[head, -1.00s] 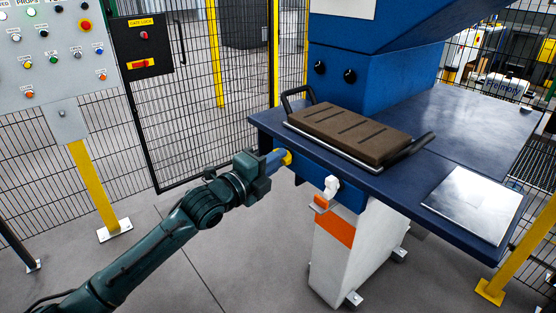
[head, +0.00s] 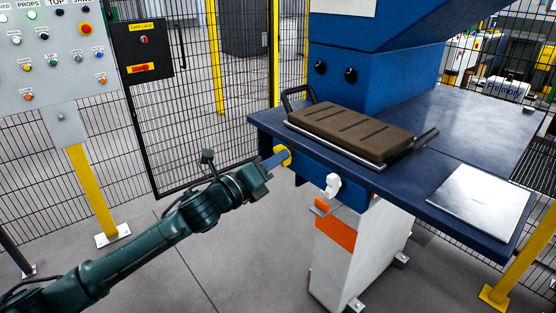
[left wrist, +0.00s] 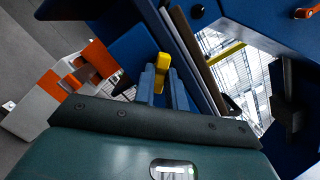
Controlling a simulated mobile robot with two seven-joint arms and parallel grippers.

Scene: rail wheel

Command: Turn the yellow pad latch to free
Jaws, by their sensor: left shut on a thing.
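The yellow pad latch (head: 283,154) sits on the front of the blue press table, near its left corner. It also shows in the left wrist view (left wrist: 162,63), between my blue fingers. My left gripper (head: 277,160) comes from the left and is shut on this latch. The fingers hide part of it. A white latch (head: 332,185) is on the same front face, to the right of the yellow one. The brown pad (head: 350,130) lies on the table above them. My right gripper is not in view.
The blue table (head: 460,130) carries the pad's black handles and a bare metal plate (head: 483,194). An orange and white pedestal (head: 336,262) stands below. A mesh fence and a button panel (head: 50,65) are at the left. The floor beside my arm is clear.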

